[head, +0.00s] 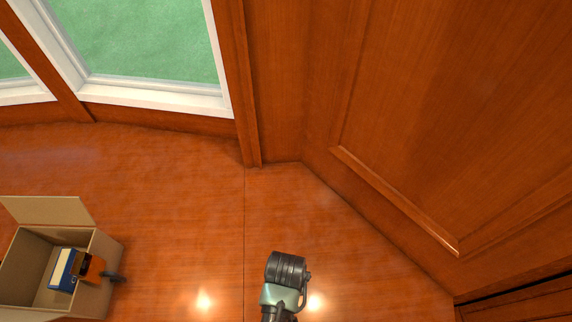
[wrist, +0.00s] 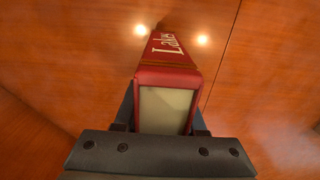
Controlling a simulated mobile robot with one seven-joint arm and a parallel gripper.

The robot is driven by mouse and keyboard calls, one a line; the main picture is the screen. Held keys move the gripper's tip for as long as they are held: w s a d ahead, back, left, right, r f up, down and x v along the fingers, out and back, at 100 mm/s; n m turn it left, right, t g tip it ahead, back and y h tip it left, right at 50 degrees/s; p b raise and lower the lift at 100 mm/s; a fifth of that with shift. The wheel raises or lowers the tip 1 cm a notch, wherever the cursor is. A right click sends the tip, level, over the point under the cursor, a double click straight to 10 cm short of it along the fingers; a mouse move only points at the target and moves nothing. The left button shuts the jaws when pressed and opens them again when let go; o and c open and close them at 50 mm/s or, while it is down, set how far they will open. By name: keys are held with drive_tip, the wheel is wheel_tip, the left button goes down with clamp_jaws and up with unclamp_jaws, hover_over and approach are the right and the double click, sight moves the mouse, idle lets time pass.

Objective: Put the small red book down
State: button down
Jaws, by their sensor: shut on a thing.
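The small red book (wrist: 172,55) is in the wrist view, with pale lettering on its spine and its cream page edge facing the camera. My gripper (wrist: 162,118) is shut on the near end of the book, with one dark finger on each side. The book points away from the gripper over a glossy reddish wooden surface; the gap between them is hard to judge. In the head view, part of my arm shows at the bottom middle, but I cannot make out the book there.
An open cardboard box (head: 103,250) stands at the lower left of the head view. It holds a blue book (head: 63,270) and an orange and black object (head: 90,267). The wooden surface (head: 180,220) between box and arm is clear. Panelled walls (head: 420,120) and a window (head: 150,45) bound it.

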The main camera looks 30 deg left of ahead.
drive_tip(key=shift+f+b, duration=0.3)
drive_tip(key=shift+f, duration=1.15)
drive_tip(key=shift+f, duration=0.1)
drive_tip(key=shift+c, duration=2.4)
unclamp_jaws()
wheel_tip(320, 180, up, 12)
drive_tip(key=p, duration=0.3)
